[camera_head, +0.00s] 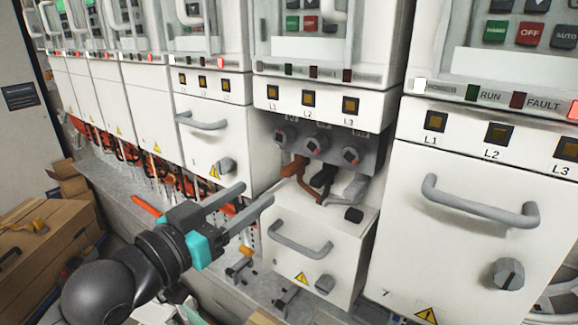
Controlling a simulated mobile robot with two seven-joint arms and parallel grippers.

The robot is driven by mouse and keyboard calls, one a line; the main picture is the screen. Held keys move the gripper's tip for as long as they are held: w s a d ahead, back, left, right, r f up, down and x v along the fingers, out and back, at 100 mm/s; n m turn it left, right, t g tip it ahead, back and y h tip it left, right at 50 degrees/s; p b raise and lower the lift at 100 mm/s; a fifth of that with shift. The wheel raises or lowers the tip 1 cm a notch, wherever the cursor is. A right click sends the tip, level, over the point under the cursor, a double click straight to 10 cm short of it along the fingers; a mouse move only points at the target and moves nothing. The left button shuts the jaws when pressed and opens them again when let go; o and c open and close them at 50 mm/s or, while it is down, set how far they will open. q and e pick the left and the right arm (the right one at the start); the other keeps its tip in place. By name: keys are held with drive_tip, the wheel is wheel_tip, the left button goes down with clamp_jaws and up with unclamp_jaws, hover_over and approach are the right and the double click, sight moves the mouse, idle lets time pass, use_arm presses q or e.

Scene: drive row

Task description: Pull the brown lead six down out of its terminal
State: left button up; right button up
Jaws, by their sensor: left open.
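The brown lead (290,166) shows in the opened bay of the drive left of the large right-hand one. It bends below a grey block with three round terminals. The left terminal (281,136) is above it; I cannot tell whether the lead's upper end is seated in it. A black lead (322,180) and a grey lead (352,188) are to its right. My left gripper (257,192) is open, its two fingers pointing up and right toward the brown lead, a little left of and below it, with nothing seen between them. My right gripper is not in view.
A pulled-out white drawer front (317,240) with a handle is below the leads. Closed drive fronts stand left and right, with a protruding handle (480,205) at right. Cardboard boxes (40,250) are at left.

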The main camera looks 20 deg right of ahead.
sight(284, 174)
use_arm(q)
drive_tip(key=p+x, duration=0.1)
drive_tip(key=x, duration=1)
drive_tip(key=shift+c, duration=0.2)
clamp_jaws()
idle(1.0)
